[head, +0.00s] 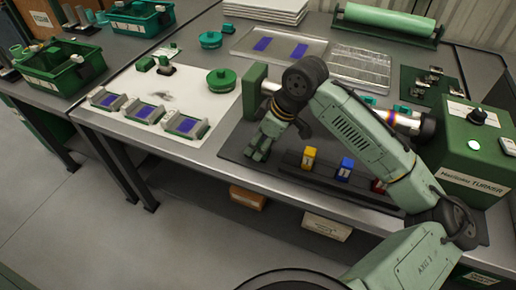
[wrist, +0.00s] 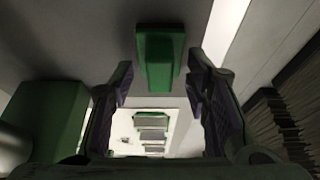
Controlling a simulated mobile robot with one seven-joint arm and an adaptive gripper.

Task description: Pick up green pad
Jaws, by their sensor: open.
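The green pad (wrist: 159,55) is a small green block with a raised, tapered top in the upper middle of the wrist view. It lies ahead of and between the fingers of my gripper (wrist: 160,74), with a gap on each side. My gripper is open and holds nothing. In the head view my gripper (head: 259,152) points down over the left end of the dark mat. It hides that end, and I cannot tell the pad apart from it there.
A yellow block (head: 309,158), a blue block (head: 345,169) and a red block (head: 378,186) stand in a row to the right. A green machine post (head: 255,90) rises close behind my gripper. A white board (head: 168,105) with several small fixtures lies to the left.

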